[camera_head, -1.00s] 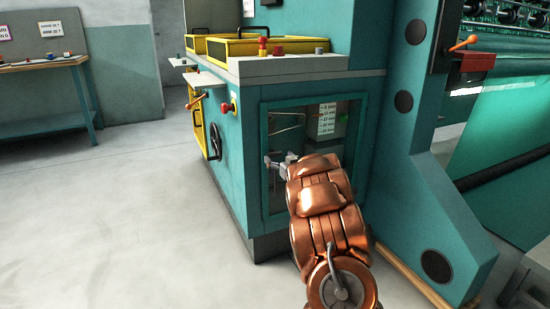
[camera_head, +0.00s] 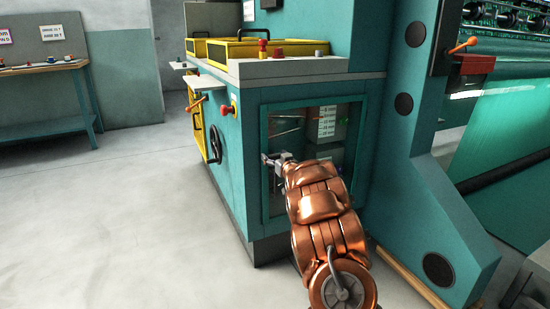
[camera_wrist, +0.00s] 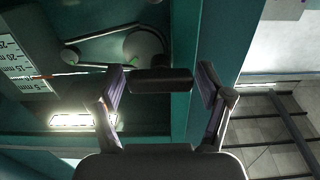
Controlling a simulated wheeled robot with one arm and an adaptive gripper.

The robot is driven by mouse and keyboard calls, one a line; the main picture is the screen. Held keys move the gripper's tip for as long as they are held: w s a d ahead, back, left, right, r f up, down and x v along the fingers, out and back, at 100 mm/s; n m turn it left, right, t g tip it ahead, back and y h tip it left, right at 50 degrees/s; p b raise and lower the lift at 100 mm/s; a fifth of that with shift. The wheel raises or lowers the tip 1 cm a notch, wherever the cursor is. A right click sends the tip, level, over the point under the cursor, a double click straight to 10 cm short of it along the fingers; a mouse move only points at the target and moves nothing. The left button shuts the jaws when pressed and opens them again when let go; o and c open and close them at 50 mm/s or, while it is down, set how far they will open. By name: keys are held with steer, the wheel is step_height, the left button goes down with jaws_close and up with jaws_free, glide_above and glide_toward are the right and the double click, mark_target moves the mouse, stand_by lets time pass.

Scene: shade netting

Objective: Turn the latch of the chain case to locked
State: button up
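The chain case (camera_head: 257,190) is the teal cabinet with a framed window in the head view. My gripper (camera_head: 271,160) is at the left side of that frame. In the wrist view my gripper (camera_wrist: 161,84) is open, with one finger on each side of a dark bar-shaped handle (camera_wrist: 161,80), which looks like the latch. The bar lies crosswise between the fingertips, with a small gap visible at the right finger. Whether the left finger touches it, I cannot tell. In the head view the latch cannot be made out behind my gripper.
Behind the window, a chain loop around a wheel (camera_wrist: 145,45) and a millimetre scale (camera_wrist: 20,62) show. A black handwheel (camera_head: 215,143) and a red button (camera_head: 226,109) are on the cabinet's left side. Open floor (camera_head: 110,210) lies to the left.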

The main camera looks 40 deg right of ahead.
steer(key=c, duration=0.9)
steer(key=shift+o, duration=0.2)
